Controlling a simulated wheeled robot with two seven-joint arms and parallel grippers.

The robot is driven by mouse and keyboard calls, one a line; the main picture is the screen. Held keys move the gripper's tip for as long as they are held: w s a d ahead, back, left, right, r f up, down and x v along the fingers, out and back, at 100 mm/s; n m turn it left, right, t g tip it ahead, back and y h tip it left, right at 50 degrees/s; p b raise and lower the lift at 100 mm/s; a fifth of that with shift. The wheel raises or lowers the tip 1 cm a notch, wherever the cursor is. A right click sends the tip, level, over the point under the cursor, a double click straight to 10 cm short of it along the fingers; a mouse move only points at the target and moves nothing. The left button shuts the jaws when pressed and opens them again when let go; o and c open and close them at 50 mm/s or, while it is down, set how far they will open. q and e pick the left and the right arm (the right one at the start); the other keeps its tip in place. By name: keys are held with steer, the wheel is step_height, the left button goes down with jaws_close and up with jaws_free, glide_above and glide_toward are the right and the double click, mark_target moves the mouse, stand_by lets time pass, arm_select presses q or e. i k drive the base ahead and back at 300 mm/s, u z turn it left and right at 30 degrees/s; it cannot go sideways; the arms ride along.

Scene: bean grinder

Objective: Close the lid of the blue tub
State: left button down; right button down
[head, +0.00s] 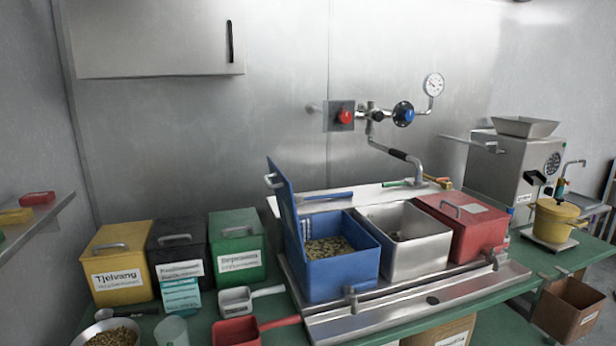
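The blue tub (341,268) stands on the metal stand in the middle of the table and holds a layer of beans (329,246). Its blue lid (286,207) is open, tilted up on the tub's left side. A metal handle (273,181) sits on the lid's outer left face. Neither of my grippers shows in the head view.
An open steel tub (411,262) and a red lidded tub (477,234) stand to the right of the blue tub. Yellow (123,280), black (179,257) and green (237,245) bins stand left. A white scoop (238,302) and red scoop (238,333) lie in front.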

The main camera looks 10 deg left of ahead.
mark_target(282, 187)
steer(key=u, duration=0.1)
steer(key=i, duration=0.9)
steer(key=u, duration=0.4)
